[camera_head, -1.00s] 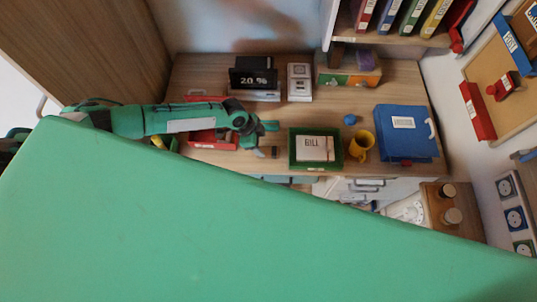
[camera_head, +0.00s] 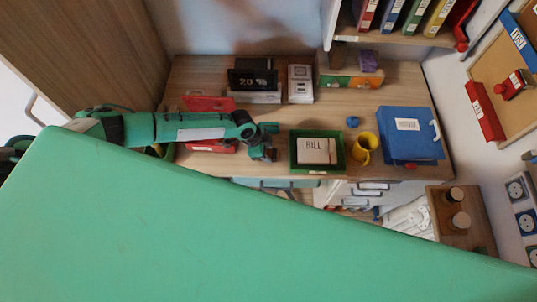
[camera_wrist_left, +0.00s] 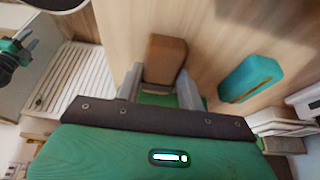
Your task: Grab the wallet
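A brown block-like thing (camera_wrist_left: 165,58), which looks like the wallet, stands out in the left wrist view against the light wood. It lies between the fingertips of my left gripper (camera_wrist_left: 160,82). The fingers are apart, with a gap showing on its left side; the right fingertip overlaps its right edge in the picture. In the head view my left gripper (camera_head: 267,142) is over the desk's front part, just left of the green tray (camera_head: 293,163). I cannot make out the wallet there.
A teal object (camera_wrist_left: 250,78) lies right of the fingers. On the desk (camera_head: 205,72) are a red tray (camera_head: 208,103), a clock display (camera_head: 253,79), a yellow mug (camera_head: 364,149) and a blue box (camera_head: 410,140). Drawers (camera_head: 345,193) are below the front edge.

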